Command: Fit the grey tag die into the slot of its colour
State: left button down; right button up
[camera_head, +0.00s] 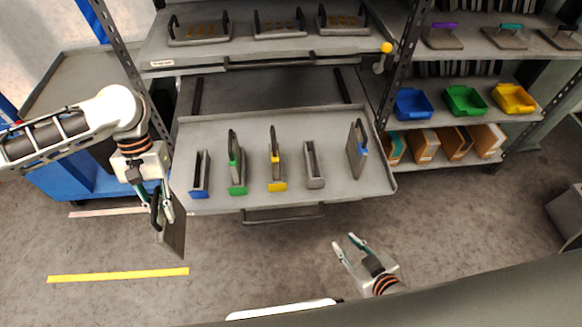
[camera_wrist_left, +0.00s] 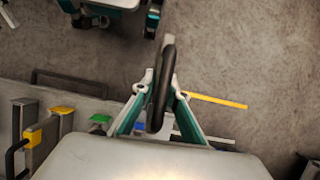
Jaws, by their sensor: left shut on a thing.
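My left gripper (camera_head: 160,205) is shut on the black handle of a flat grey die (camera_head: 174,236). The die hangs clear of the floor, left of and in front of the shelf. In the left wrist view the handle (camera_wrist_left: 165,85) stands between my fingers; a tag's colour on this die is hard to tell. The grey slot (camera_head: 314,176), with no coloured end, is empty on the pull-out shelf (camera_head: 215,122), between the yellow-ended slot and a standing die with a blue tag (camera_head: 356,155). My right gripper (camera_head: 347,245) is open and empty in front of the shelf.
On the shelf, the blue-ended slot (camera_head: 200,178) is empty. The green-ended (camera_head: 237,188) and yellow-ended (camera_head: 277,185) slots hold dies with upright handles. An upper shelf (camera_head: 220,53) overhangs at the back. The floor in front is clear.

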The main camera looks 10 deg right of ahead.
aim_at(312, 169)
jog(key=l+u, duration=0.1)
jog(key=l, duration=0.45)
jog(key=k+l, duration=0.1)
jog(key=l, duration=0.45)
jog(key=k+l+u, duration=0.15)
jog(key=l, duration=0.4)
jog(key=i+l, duration=0.1)
jog(key=l, duration=0.2)
jog(key=i+l+u, duration=0.15)
jog(key=i+l, duration=0.15)
jog(key=l, duration=0.2)
jog(key=i+l+u, duration=0.1)
jog(key=l, duration=0.25)
jog(key=i+l, duration=0.2)
jog(key=l, duration=0.2)
jog(key=j+u, duration=0.05)
